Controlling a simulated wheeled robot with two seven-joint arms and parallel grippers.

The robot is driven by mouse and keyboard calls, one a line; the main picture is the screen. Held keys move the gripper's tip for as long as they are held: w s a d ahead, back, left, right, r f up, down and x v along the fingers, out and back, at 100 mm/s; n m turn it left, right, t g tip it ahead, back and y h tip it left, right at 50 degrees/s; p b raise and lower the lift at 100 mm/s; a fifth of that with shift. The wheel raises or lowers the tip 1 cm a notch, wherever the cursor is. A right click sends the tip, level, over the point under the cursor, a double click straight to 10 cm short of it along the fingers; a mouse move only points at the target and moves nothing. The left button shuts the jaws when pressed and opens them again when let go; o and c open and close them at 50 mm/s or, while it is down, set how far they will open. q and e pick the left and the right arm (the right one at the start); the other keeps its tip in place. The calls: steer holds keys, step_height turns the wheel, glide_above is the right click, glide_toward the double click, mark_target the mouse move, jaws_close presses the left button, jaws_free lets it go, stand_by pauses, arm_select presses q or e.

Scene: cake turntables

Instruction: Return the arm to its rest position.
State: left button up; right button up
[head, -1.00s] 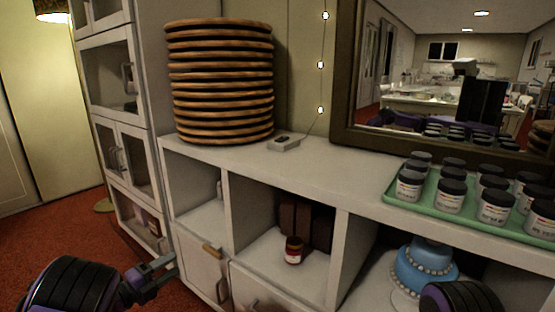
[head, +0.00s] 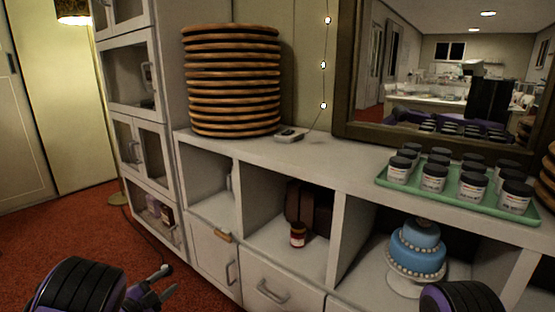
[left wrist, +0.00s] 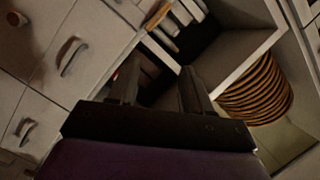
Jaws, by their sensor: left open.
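My left gripper (head: 160,284) shows low at the left in the head view, over the red carpet and in front of the cabinets. It is open, with nothing visible between its fingers. In the left wrist view its two dark fingers (left wrist: 158,90) stand apart against the cabinet front. A dark and purple part of my right arm (head: 462,298) shows at the bottom right of the head view. My right gripper is not in view.
A white shelf unit (head: 345,170) runs across the front, with drawers below. On it stand a stack of wooden boards (head: 235,85) and a green tray (head: 450,198) of jars. A blue cake (head: 417,250) and a red jar (head: 298,235) sit in the cubbies. Red carpet (head: 60,235) is clear at left.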

arm_select(q)
steer(key=s+a+f+n+g+y+b, duration=0.3)
steer(key=s+f+n+g+y, duration=0.4)
steer(key=s+f+n, duration=1.1)
steer(key=s+d+f+n+g+y+b, duration=0.1)
steer(key=s+d+f+g+b, duration=0.15)
steer(key=s, duration=0.65)
steer(key=s+d+f+n+g+b, duration=0.15)
steer(key=s+f, duration=0.25)
steer(key=s, duration=0.5)
steer(key=s+d+f+n+g+y+b, duration=0.1)
steer(key=s+d+f+n+g+b, duration=0.15)
steer(key=s, duration=0.65)
arm_select(e)
step_height(320, 180, down, 8)
steer(key=p, duration=0.1)
arm_select(q)
step_height(320, 180, up, 38)
steer(key=w+t+p, duration=0.1)
steer(key=p, duration=3.8)
steer(key=shift+w+a+y, duration=0.3)
steer(key=shift+w+a, duration=0.1)
steer(key=shift+a, duration=0.05)
arm_select(e)
step_height(320, 180, up, 38)
steer(key=shift+w+d+r, duration=0.15)
steer(key=shift+w, duration=0.2)
